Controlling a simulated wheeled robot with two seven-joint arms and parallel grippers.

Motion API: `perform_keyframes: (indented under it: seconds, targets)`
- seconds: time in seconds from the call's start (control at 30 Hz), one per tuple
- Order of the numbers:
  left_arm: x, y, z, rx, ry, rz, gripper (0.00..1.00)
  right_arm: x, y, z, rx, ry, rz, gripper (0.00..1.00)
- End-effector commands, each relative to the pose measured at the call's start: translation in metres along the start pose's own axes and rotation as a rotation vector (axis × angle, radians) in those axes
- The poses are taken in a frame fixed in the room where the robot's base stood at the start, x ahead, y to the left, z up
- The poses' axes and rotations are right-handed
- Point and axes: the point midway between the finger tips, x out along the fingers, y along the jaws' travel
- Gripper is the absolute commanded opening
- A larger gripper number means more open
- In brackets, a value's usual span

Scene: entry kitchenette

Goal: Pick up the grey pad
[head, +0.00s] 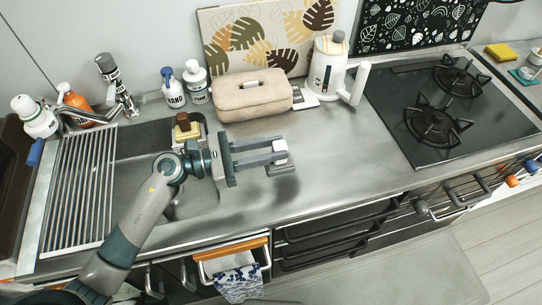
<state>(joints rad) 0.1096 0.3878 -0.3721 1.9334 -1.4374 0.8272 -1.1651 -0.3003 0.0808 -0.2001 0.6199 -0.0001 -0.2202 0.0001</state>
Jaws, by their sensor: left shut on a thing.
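My left gripper (282,150) reaches in from the left over the bare steel counter, its fingers pointing right. It is shut on a small light-grey block, which I take to be the grey pad (281,146). The fingertips cover part of the pad. A darker grey patch shows just below the fingertips; I cannot tell whether it is part of the pad or its reflection, nor whether the pad touches the counter. My right gripper is not in view.
A beige case (252,96) and a white kettle (327,68) stand behind the gripper. The sink (140,172) lies to the left, under my arm. A black hob (440,115) is at the right. The counter (345,150) between gripper and hob is clear.

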Motion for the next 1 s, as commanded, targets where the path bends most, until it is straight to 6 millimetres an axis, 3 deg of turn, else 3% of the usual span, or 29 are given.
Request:
perform_keyframes:
  seconds: [0.3, 0.5, 0.7, 1.0]
  targets:
    - [0.009, -0.061, 0.034, -0.002, -0.002, -0.005, 0.00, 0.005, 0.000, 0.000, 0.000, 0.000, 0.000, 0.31]
    - [0.013, -0.092, 0.054, -0.003, -0.004, -0.003, 0.00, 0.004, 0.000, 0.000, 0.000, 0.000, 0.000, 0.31]
    - [0.016, -0.108, 0.063, -0.005, -0.001, -0.002, 0.00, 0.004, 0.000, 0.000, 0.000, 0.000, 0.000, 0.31]
    - [0.016, -0.111, 0.065, -0.005, -0.001, -0.001, 0.00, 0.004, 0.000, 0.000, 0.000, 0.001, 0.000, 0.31]
